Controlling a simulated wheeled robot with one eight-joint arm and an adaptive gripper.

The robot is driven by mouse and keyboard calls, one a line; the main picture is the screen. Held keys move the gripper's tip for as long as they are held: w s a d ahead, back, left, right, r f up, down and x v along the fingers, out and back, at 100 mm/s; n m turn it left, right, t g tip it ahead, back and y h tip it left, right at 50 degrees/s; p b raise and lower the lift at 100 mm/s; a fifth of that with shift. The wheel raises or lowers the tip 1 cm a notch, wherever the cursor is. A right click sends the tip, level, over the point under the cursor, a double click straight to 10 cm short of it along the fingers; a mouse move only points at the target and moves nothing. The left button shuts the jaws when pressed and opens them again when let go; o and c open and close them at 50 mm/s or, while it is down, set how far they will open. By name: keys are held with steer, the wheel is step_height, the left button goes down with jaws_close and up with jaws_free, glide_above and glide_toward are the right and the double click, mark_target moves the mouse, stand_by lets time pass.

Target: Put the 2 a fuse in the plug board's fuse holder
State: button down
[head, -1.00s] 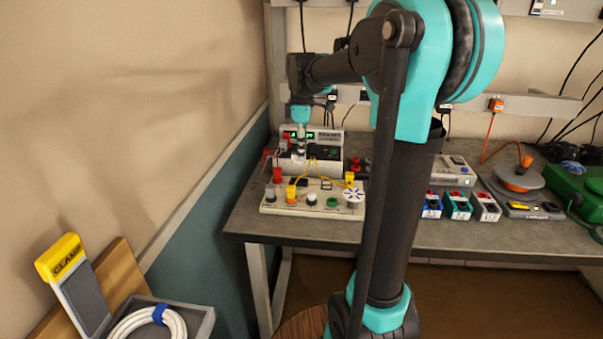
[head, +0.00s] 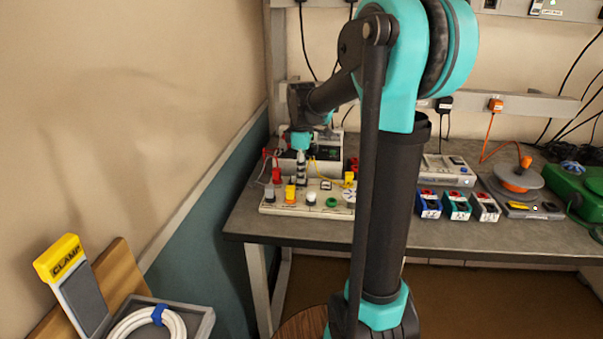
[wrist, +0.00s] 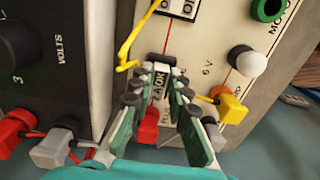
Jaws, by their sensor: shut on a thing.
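My gripper (wrist: 155,98) is shut on a small piece with a pale label reading roughly "2A OK", the 2 A fuse (wrist: 158,82). It holds the fuse just above the cream plug board (wrist: 210,48). A small black block (wrist: 162,60), apparently the fuse holder, lies at the fuse's far end, on the board's red line. I cannot tell whether fuse and block touch. In the head view my gripper (head: 302,178) points down over the left part of the plug board (head: 325,211); the fuse and holder are not clear there.
A power supply (wrist: 50,65) stands beside the board. A yellow lead (wrist: 130,35), a yellow plug (wrist: 232,109), a white lamp (wrist: 242,60) and a red plug (wrist: 146,130) are close around my fingers. Several small meters (head: 457,205) stand to the right on the bench.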

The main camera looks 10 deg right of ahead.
steer(key=c, duration=1.5)
jaws_free()
steer(key=shift+o, duration=0.2)
step_height(320, 180, up, 12)
steer(key=shift+r, duration=0.15)
